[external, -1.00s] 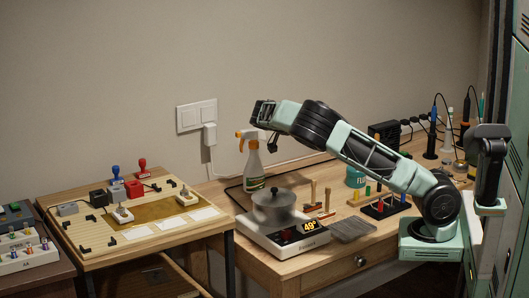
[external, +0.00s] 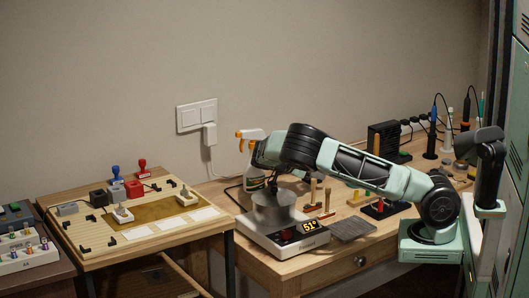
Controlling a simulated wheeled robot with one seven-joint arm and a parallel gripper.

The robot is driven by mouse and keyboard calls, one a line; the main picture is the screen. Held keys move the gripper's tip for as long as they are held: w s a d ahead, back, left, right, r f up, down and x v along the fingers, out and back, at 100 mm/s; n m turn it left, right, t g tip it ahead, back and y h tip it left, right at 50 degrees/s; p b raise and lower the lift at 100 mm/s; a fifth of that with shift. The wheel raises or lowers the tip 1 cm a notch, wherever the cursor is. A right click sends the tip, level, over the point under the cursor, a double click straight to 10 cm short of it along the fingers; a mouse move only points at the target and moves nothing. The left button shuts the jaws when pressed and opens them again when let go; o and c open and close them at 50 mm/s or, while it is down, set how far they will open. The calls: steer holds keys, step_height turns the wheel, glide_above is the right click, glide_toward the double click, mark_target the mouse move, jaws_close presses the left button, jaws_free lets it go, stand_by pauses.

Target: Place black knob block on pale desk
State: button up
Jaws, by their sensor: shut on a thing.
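A grey pot (external: 273,216) with a lid stands on the hot plate (external: 284,240) at the middle of the wooden desk. My gripper (external: 274,186) points down at the top of this pot, beneath the bent end of my arm. It is shut at the black knob on the lid, which it mostly hides; the contact is small and dark. A dark block (external: 98,198) sits at the back of the pale desk (external: 110,252) on the left, well away from my gripper.
A spray bottle (external: 255,174) stands close behind my gripper. Small wooden-handled tools (external: 326,202) and a dark grey pad (external: 353,229) lie right of the pot. Stamps, blocks and white cards (external: 204,214) fill much of the pale desk; a gap separates the desks.

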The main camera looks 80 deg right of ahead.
steer(key=shift+f, duration=1.15)
steer(key=shift+f, duration=0.2)
steer(key=o, duration=1)
steer(key=shift+c, duration=0.2)
steer(key=shift+r, duration=0.15)
steer(key=shift+w+a+r, duration=0.15)
steer(key=shift+w+r, duration=0.05)
steer(key=v, duration=1.1)
steer(key=shift+w+a, duration=0.15)
steer(key=shift+a, duration=0.05)
